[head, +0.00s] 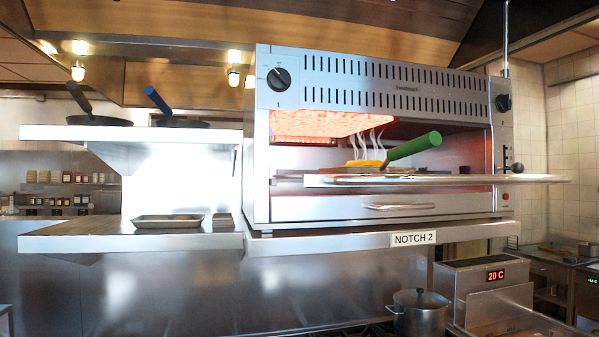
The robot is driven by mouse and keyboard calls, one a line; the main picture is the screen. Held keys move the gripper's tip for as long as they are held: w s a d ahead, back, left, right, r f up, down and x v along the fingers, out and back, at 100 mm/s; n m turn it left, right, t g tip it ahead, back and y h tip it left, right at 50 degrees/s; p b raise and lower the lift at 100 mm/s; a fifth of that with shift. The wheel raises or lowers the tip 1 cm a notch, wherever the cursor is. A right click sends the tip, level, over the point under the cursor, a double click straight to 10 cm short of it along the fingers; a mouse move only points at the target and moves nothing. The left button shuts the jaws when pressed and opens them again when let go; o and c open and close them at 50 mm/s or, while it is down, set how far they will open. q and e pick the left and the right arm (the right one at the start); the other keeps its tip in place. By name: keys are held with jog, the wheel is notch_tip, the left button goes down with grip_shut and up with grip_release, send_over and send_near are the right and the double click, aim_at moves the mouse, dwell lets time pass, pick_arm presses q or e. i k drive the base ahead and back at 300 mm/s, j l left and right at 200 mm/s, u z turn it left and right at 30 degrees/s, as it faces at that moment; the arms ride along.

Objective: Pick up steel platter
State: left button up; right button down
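A shallow steel platter or tray (150,222) lies flat on the lower steel shelf at the left, near its front edge. Something brownish shows inside it, too small to make out. Neither of my grippers is in view.
The char grill (380,92) stands to the right with its rack out and glowing burner above. Steaming yellow food (364,163) and a green handle (415,146) are on the rack. Pans (100,120) sit on the upper shelf (60,133). A lidded pot (418,318) stands below. The lower shelf's left part (70,229) is clear.

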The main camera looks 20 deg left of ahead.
aim_at(432, 140)
jog(key=j, duration=0.35)
jog(key=u, duration=0.55)
jog(key=l+u, duration=1.45)
jog(key=k+l+u, duration=0.15)
jog(key=u, duration=0.3)
jog(key=l, duration=0.15)
